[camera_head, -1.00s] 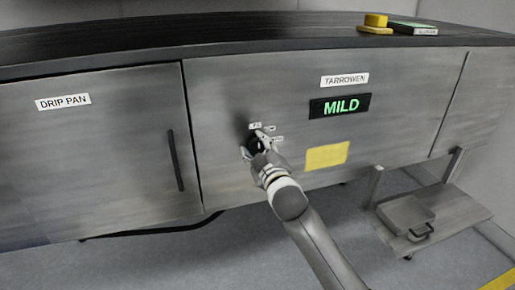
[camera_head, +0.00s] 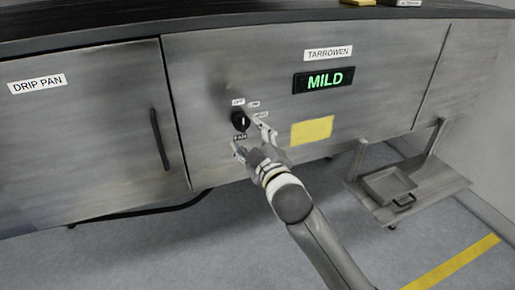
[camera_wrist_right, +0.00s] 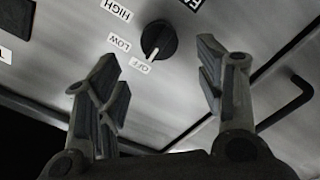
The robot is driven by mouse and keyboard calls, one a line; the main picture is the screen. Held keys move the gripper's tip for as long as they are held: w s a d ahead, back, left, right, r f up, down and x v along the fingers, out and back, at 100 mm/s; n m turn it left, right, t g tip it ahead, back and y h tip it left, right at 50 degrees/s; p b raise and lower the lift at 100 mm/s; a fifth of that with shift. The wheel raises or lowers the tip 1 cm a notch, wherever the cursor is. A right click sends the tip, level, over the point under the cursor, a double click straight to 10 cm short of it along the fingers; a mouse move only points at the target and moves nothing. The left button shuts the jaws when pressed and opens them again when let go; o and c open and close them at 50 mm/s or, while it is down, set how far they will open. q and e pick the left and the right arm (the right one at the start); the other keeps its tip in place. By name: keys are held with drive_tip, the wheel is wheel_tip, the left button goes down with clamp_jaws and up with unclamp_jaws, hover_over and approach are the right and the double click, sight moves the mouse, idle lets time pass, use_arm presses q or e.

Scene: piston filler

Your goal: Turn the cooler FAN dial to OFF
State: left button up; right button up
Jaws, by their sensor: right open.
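The black round FAN dial (camera_head: 240,121) is on the steel front panel, with OFF (camera_head: 238,101), LOW (camera_head: 253,104) and HIGH labels around it and a FAN label (camera_head: 240,137) below. In the right wrist view, the dial (camera_wrist_right: 158,40) has a white mark on its side facing the OFF label (camera_wrist_right: 138,63); it points roughly at OFF. My right gripper (camera_head: 252,140) is open and empty, just in front of and below the dial, apart from it. In the right wrist view its spread fingers (camera_wrist_right: 158,58) lie either side of the dial. My left gripper is not in view.
A display (camera_head: 323,80) reading MILD and a yellow patch (camera_head: 312,130) are right of the dial. A DRIP PAN door with a black bar handle (camera_head: 159,140) is at left. A low shelf holds a grey tray (camera_head: 389,185) at right.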

drive_tip(key=v, duration=0.4)
drive_tip(key=shift+s+d, duration=0.1)
drive_tip(key=shift+s, duration=0.2)
drive_tip(key=shift+f, duration=0.1)
